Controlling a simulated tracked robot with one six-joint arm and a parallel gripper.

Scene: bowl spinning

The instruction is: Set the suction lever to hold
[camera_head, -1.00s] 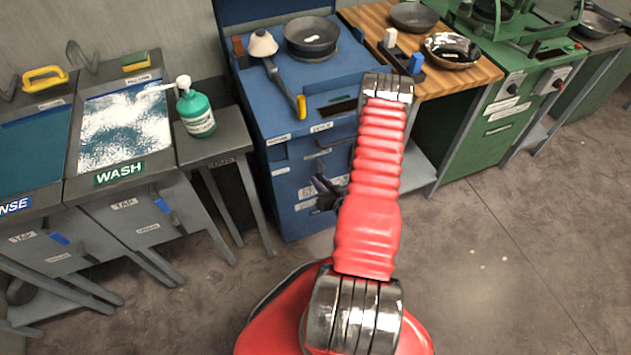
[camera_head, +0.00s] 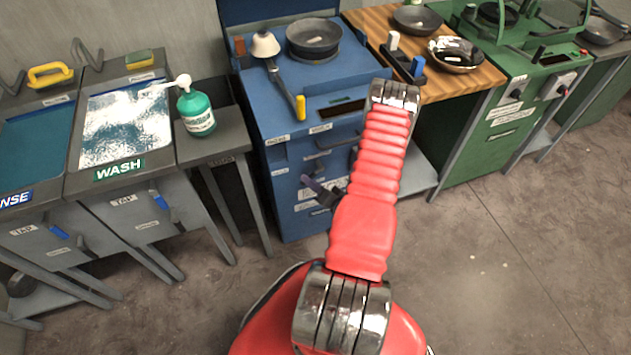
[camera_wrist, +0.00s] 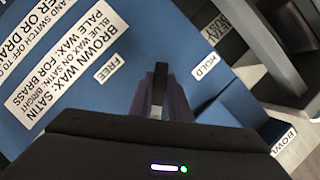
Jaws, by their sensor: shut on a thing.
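My gripper (camera_head: 309,184) is low in front of the blue cabinet (camera_head: 292,85), partly behind my red arm in the head view. In the wrist view, my gripper (camera_wrist: 160,100) has its dark fingers closed around a narrow dark lever (camera_wrist: 159,82). The lever stands between the FREE label (camera_wrist: 108,70) on the left and the HOLD label (camera_wrist: 204,67) on the right. The lever's base is hidden by the fingers. The lever cannot be made out in the head view.
A round pan (camera_head: 314,36) and a yellow-tipped tool (camera_head: 279,72) sit on the blue cabinet. A WASH basin (camera_head: 126,125) and a green bottle (camera_head: 196,110) stand left, a wooden bench (camera_head: 466,82) and a green machine (camera_head: 505,110) right. The floor in front is clear.

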